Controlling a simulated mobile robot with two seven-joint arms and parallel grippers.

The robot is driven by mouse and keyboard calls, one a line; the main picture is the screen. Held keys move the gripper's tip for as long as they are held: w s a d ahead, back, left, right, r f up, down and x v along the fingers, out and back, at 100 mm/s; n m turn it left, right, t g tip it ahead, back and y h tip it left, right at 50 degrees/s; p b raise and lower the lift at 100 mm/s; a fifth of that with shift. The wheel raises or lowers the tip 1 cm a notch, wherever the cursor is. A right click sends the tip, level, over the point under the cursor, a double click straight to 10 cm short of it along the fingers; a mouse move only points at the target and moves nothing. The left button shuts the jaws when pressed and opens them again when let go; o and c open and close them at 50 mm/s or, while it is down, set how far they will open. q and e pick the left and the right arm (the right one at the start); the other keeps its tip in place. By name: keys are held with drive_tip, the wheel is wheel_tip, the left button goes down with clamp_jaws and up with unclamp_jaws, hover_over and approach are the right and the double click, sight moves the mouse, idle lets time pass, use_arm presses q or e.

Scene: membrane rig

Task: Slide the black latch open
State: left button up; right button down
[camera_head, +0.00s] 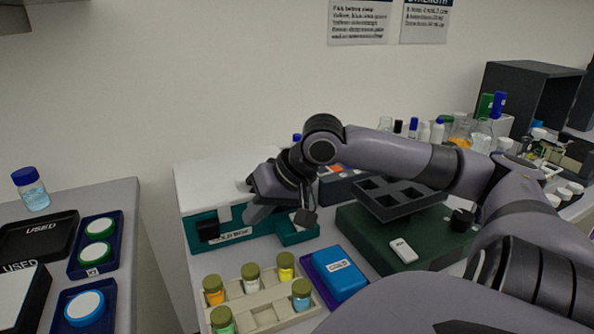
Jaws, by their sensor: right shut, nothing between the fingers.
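A teal box (265,241) with a white lid (215,178) stands at the middle, with a "COLD BOX" label on its front. A black block (207,230), which looks like the latch, sits at the left end of the box's front. My right gripper (254,214) is shut and empty at the box's front, to the right of the black block and apart from it in the picture. The wrist hides part of the box's right side. My left gripper is not in view.
A vial rack (267,315) and a blue "COLD" block (338,272) stand before the box. A green base (420,238) with a dark tray (395,199) is at right. A side table (122,200) with used trays is at left, beyond a gap.

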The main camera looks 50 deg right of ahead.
drive_tip(key=shift+s+r+b, duration=0.25)
drive_tip(key=shift+r+b, duration=0.05)
drive_tip(key=shift+r, duration=0.1)
drive_tip(key=v, duration=0.8)
drive_tip(key=shift+r, duration=0.2)
drive_tip(key=shift+s, duration=0.15)
